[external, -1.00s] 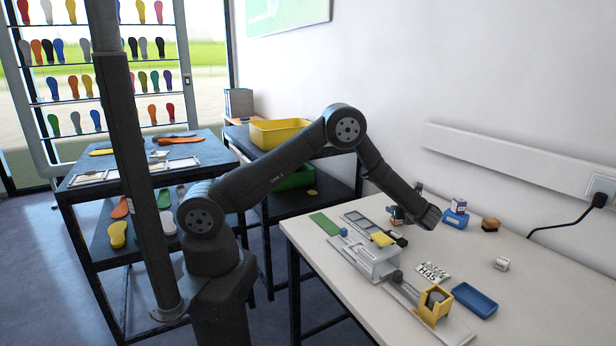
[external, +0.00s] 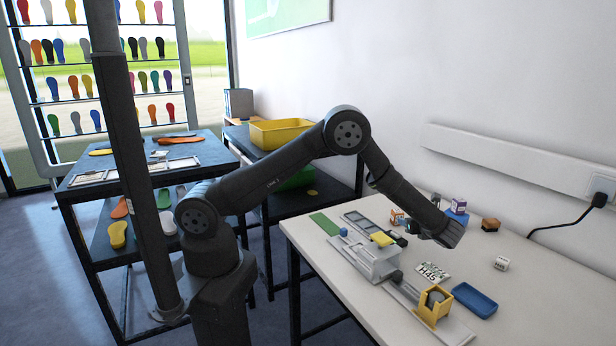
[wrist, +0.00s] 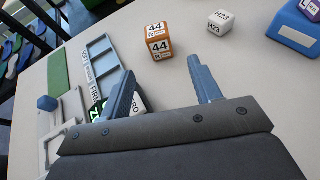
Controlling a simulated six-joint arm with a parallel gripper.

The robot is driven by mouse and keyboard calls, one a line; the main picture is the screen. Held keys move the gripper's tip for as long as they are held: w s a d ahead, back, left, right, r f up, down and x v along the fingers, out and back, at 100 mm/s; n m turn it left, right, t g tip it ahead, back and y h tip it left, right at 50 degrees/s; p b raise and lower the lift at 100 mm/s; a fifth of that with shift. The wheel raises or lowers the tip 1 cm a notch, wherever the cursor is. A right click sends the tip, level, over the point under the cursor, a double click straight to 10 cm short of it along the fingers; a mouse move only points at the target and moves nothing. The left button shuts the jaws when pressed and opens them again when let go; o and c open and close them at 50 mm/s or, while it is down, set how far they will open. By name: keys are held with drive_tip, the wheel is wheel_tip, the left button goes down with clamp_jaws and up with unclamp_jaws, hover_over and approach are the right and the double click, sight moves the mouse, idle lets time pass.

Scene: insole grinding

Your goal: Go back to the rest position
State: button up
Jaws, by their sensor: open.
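My gripper (wrist: 164,84) is open and empty in the wrist view, its two blue-grey fingers spread above the white table (external: 560,300). An orange and white cube marked 44 (wrist: 159,42) stands on the table beyond the gap between the fingers. The left finger partly covers dark and white labelled pieces beneath it. In the external view my arm reaches over the table from the left, elbow raised and wrist low. The wrist link mostly hides the gripper there.
A grey and yellow machine (external: 377,262), a blue tray (external: 475,299) and a white cube (external: 502,264) are on the table. A blue block (wrist: 290,28) and a white H23 cube (wrist: 221,22) lie beyond the fingers. The right tabletop is mostly clear.

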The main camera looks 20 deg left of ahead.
drive_tip(key=x, duration=1.1)
drive_tip(key=shift+a+f, duration=0.1)
drive_tip(key=shift+a, duration=0.1)
drive_tip(key=shift+w, duration=0.3)
wheel_tip(320, 180, up, 4)
drive_tip(key=a+r+v, duration=0.2)
drive_tip(key=v, duration=1.1)
wheel_tip(320, 180, up, 3)
hover_over(399, 217)
drive_tip(key=w+a, duration=0.3)
drive_tip(key=a, duration=0.4)
drive_tip(key=w+a+r, duration=0.1)
drive_tip(key=w+a, duration=0.8)
drive_tip(key=a, duration=0.1)
drive_tip(key=w+a, duration=0.3)
drive_tip(key=a, duration=0.8)
drive_tip(key=w+a+h, duration=0.1)
drive_tip(key=w+a, duration=0.1)
drive_tip(key=a, duration=1)
drive_tip(key=shift+w+m, duration=0.4)
drive_tip(key=shift+r, duration=0.15)
